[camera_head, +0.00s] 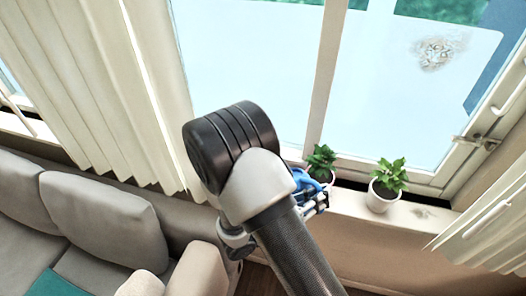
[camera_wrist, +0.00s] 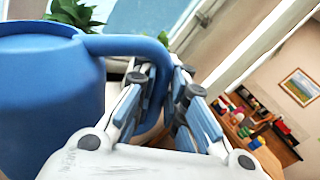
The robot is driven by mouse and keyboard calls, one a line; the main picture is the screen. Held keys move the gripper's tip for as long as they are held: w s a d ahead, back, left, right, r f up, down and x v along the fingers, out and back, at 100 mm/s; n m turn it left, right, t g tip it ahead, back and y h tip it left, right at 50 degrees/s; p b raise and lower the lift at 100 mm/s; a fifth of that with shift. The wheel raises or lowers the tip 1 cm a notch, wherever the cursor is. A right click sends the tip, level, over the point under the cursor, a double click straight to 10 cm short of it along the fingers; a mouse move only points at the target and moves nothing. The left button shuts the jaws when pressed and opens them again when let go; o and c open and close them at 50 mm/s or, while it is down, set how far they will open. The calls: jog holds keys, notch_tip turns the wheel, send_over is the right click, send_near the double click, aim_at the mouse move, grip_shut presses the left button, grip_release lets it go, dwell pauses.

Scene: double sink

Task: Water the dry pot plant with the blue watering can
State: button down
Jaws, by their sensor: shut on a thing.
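The blue watering can (camera_wrist: 45,85) fills the left of the wrist view. Its curved handle passes between the fingers of my gripper (camera_wrist: 160,90), which is shut on it. In the head view only a sliver of the can (camera_head: 321,174) shows behind my arm, close to my gripper (camera_head: 316,203). Two green potted plants stand on the windowsill. The left plant (camera_head: 320,158) is just behind the can, its pot partly hidden. The right plant (camera_head: 387,180) stands in a white pot. Which one is dry I cannot tell. Leaves (camera_wrist: 75,13) show behind the can in the wrist view.
The windowsill (camera_head: 350,203) runs below a large window with a frame and latch (camera_head: 478,142). Pale curtains (camera_head: 95,85) hang at both sides. A grey sofa (camera_head: 100,220) is at the lower left. A cluttered table (camera_wrist: 245,120) stands far off in the wrist view.

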jog(key=shift+w+d+r+p, duration=0.25)
jog(key=shift+w+d, duration=0.2)
jog(key=shift+d, duration=0.2)
jog(key=shift+w+d+r+p, duration=0.25)
jog(key=shift+w+d, duration=0.15)
jog(key=shift+d, duration=0.2)
notch_tip(320, 180, up, 3)
jog(key=m, duration=0.4)
jog(key=shift+m+g+y, duration=0.3)
